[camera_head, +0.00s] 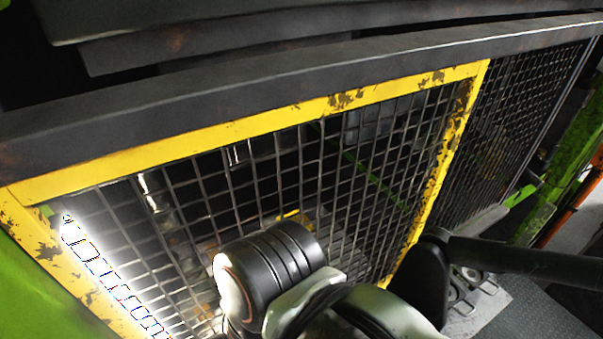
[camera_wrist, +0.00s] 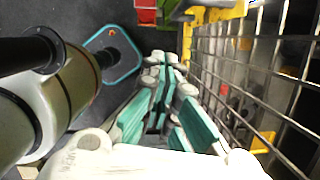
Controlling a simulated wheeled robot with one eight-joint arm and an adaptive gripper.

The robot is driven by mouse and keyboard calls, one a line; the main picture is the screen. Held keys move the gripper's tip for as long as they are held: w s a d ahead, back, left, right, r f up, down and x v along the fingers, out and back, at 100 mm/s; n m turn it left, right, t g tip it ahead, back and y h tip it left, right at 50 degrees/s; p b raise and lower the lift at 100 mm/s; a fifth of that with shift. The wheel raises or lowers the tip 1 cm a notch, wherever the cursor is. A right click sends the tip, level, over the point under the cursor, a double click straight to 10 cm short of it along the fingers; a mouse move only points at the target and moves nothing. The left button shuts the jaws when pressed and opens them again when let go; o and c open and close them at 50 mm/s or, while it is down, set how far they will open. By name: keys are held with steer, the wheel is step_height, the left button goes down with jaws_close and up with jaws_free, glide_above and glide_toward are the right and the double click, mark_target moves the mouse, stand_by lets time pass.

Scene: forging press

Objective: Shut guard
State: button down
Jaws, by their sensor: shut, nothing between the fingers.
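The guard (camera_head: 240,128) is a yellow-framed panel of dark wire mesh with chipped paint. It fills the middle of the head view, below a long dark beam. I cannot tell whether it is fully closed. In the wrist view its mesh (camera_wrist: 262,78) runs down the right side, with a yellow frame piece at the top. My gripper (camera_wrist: 163,62) has teal-padded fingers, shut and empty, just left of the mesh. I cannot tell whether it touches the mesh. In the head view my arm is in front of the guard's lower part and the fingers are hidden.
The dark beam (camera_head: 300,75) crosses above the guard. A second dark mesh panel (camera_head: 510,120) adjoins on the right, with green machinery beyond. In the wrist view, a teal-edged dark shape (camera_wrist: 118,62) lies left of my fingers and a red box (camera_wrist: 145,14) stands at the top.

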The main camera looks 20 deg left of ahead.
steer(key=w+a+p+v, duration=0.1)
steer(key=p+v, duration=0.5)
steer(key=v, duration=0.2)
steer(key=w+d+f+n+t+y+b, duration=0.1)
steer(key=w+d+f+n+t+b, duration=0.3)
steer(key=w+d+f+b, duration=1.15)
steer(key=w+d+f+n+t+h+b, duration=0.1)
steer(key=w+d+f+n+t+b, duration=0.1)
steer(key=d+f+b, duration=0.6)
steer(key=w+d+f+n+t+h+b, duration=0.2)
steer(key=w+d+f+b, duration=0.3)
steer(key=d+f+b, duration=0.4)
steer(key=d+n+b, duration=0.1)
steer(key=d+b, duration=0.1)
steer(key=b, duration=0.2)
steer(key=shift+w+f+t+b, duration=0.3)
steer(key=shift+f+t, duration=0.05)
steer(key=shift+t, duration=0.05)
steer(key=shift+d, duration=0.1)
